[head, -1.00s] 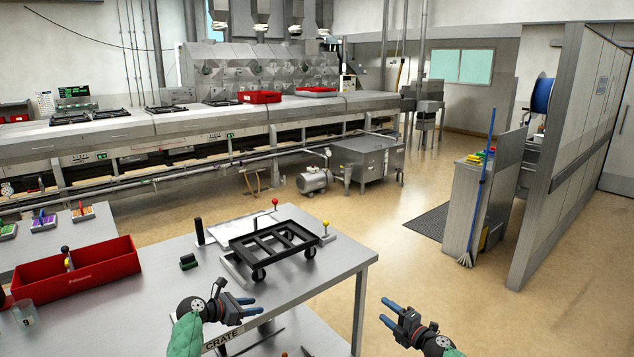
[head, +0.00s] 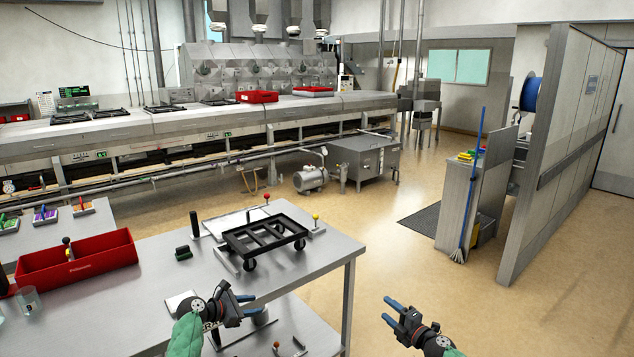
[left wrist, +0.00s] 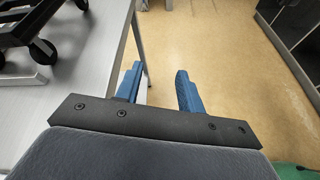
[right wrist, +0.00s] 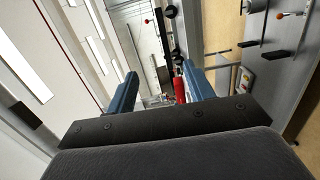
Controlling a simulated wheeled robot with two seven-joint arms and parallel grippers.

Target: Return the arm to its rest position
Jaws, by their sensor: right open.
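My left gripper (head: 250,304) is at the lower middle of the head view, in front of the near edge of the steel table. Its two blue fingers are apart with nothing between them; they also show in the left wrist view (left wrist: 160,88). My right gripper (head: 387,311) is to the right of the table, over open floor. Its blue fingers are apart and empty, also in the right wrist view (right wrist: 162,90). Both grippers hang free and touch nothing that I can see.
The steel table (head: 315,262) carries a black wheeled frame (head: 265,237), a small green-black block (head: 183,253) and yellow- and red-knobbed pieces. A red bin (head: 75,262) stands on the table at left. The floor (head: 420,275) right of the table is clear.

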